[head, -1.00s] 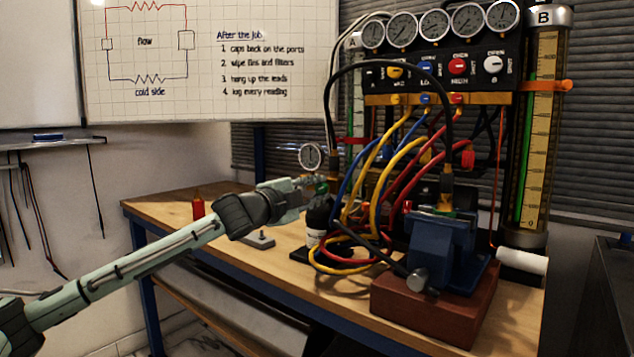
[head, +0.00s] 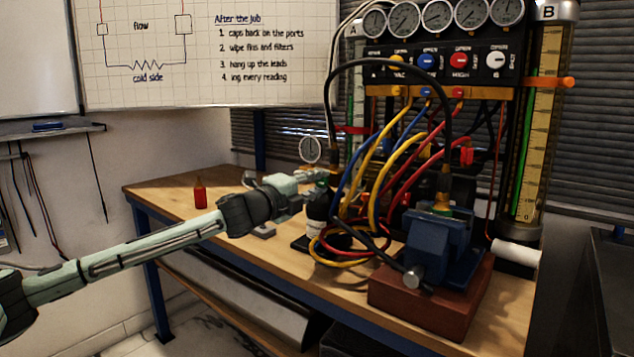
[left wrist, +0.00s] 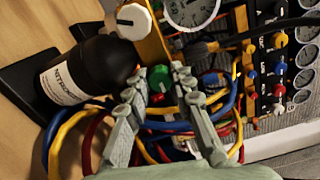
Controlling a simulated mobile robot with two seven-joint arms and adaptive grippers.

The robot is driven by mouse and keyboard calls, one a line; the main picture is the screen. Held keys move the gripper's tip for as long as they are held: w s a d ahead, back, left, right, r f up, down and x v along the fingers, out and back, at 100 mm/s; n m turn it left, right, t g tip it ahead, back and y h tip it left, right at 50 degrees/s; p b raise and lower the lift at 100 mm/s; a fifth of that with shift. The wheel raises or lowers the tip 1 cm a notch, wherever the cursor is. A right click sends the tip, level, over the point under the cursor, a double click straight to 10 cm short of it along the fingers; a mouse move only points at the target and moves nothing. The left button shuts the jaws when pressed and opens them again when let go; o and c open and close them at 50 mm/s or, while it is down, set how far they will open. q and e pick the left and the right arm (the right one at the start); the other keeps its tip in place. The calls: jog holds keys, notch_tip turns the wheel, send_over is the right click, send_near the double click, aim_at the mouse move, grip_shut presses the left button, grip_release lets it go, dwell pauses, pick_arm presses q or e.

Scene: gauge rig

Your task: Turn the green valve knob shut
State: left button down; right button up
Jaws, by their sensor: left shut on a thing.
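The green valve knob (left wrist: 159,79) shows in the left wrist view between the two fingertips of my left gripper (left wrist: 160,80). The fingers are shut on it from both sides. A small red part shows just below the knob. In the head view my left gripper (head: 316,177) reaches in from the left to the valve area, above the black bottle. The fingers and bottle crowd the knob there, so its turn angle cannot be told. My right gripper is in neither view.
A black bottle with a white label (left wrist: 92,72) stands close beside the gripper. A white knob (left wrist: 134,21) and a dial gauge (left wrist: 192,10) are near. Looped coloured hoses (head: 383,195) and a blue vise (head: 440,245) lie to the right.

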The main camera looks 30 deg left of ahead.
pick_arm(q)
jog(key=c, duration=1.3)
grip_release()
jog(key=shift+s+a+f, duration=0.15)
jog(key=shift+s, duration=1.5)
jog(key=shift+s+a, duration=0.1)
jog(key=shift+s, duration=0.7)
send_near(319, 184)
jog(key=shift+s+r, duration=0.2)
jog(key=shift+s, duration=1.15)
